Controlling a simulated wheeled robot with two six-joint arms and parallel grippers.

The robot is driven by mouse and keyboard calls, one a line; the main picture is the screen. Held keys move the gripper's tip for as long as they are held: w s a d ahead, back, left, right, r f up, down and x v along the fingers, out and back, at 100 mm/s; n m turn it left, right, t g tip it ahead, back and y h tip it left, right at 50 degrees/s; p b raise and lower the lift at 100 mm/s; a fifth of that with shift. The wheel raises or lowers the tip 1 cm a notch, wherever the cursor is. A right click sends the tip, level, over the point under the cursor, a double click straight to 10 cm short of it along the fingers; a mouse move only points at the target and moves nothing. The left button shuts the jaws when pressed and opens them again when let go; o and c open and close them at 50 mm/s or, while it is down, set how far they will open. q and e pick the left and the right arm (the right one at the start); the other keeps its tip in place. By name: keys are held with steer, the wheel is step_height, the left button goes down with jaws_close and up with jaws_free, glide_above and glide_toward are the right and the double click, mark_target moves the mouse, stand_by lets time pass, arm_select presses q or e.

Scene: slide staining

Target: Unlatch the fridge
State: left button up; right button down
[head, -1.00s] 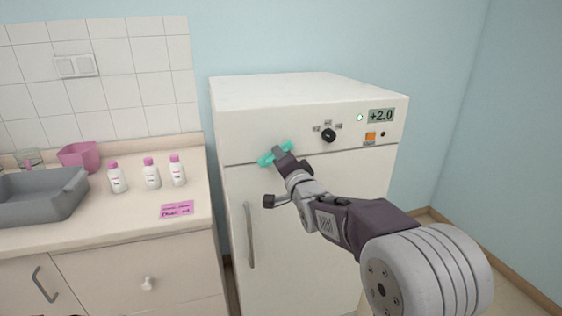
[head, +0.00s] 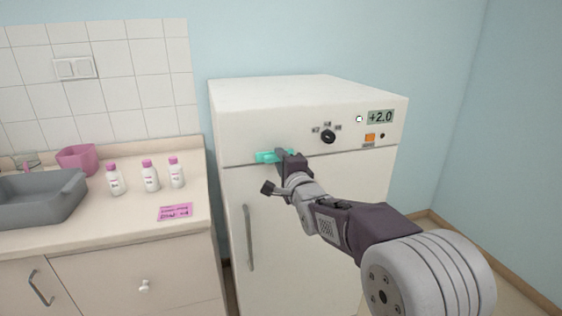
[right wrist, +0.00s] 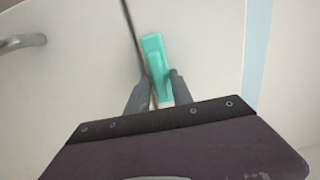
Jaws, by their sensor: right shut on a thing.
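The fridge (head: 280,240) is a white cabinet with a long metal door handle (head: 248,238). A teal latch (head: 267,156) lies level across the seam at the top left of the door. My right gripper (head: 287,157) is shut on the latch's right end. In the right wrist view the latch (right wrist: 153,58) reaches out beyond my two fingers (right wrist: 156,92), beside the dark door seam. The fingers hide part of the latch. The door looks closed. My left gripper is not in view.
A knob (head: 328,136), an orange switch (head: 370,137) and a display reading +2.0 (head: 380,117) sit on the upper panel. At left, a counter (head: 110,225) holds several white bottles, a pink label, a pink container (head: 78,158) and a grey tray (head: 40,207).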

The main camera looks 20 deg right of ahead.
steer(key=shift+f, duration=0.1)
steer(key=c, duration=1.4)
jaws_free()
steer(key=shift+o, duration=0.2)
steer(key=s, duration=0.9)
steer(key=shift+d, duration=0.15)
